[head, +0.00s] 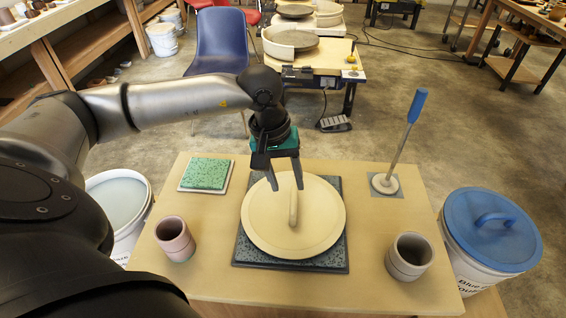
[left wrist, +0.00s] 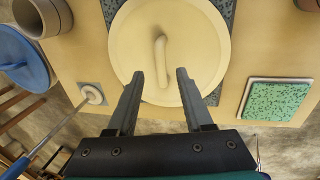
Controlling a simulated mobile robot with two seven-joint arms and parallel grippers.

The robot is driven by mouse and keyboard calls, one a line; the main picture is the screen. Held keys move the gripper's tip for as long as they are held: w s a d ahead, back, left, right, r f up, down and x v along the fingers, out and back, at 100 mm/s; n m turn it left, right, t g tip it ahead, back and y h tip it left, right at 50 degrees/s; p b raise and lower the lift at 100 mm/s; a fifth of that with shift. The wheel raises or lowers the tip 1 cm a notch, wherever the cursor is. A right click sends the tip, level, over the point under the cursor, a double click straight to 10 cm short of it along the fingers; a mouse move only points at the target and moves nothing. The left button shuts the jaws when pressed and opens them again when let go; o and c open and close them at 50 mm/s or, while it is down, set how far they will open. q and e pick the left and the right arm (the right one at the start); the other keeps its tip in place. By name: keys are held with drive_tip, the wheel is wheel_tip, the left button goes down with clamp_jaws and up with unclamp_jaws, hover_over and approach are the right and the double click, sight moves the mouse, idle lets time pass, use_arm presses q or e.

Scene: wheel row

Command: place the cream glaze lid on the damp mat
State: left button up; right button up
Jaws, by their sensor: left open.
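The cream glaze lid (head: 318,217), a round disc with a raised bar handle, lies flat on a dark speckled mat (head: 340,262), which I take to be the damp mat. The mat's corners show around the lid. My left gripper (head: 286,187) is open and empty over the lid's far part, by the far end of the handle. In the left wrist view the lid (left wrist: 190,50) lies beyond the open fingers (left wrist: 160,73), with the handle in line with the gap between them. The fingers look apart from the handle. My right gripper is not in view.
A pink cup (head: 174,240) and a grey-brown cup (head: 408,257) flank the mat. A green sponge-like pad (head: 206,173) lies back left. A blue-handled tool (head: 400,145) stands back right. An open bucket (head: 118,205) and a blue-lidded bucket (head: 490,235) stand beside the table.

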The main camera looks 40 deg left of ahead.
use_arm(q)
drive_tip(key=shift+s+a+r+p, duration=0.1)
drive_tip(key=shift+a+r+p, duration=0.05)
drive_tip(key=shift+r, duration=0.65)
drive_tip(key=shift+s+a+r+p, duration=0.1)
drive_tip(key=shift+r+p, duration=0.05)
drive_tip(key=shift+r, duration=0.65)
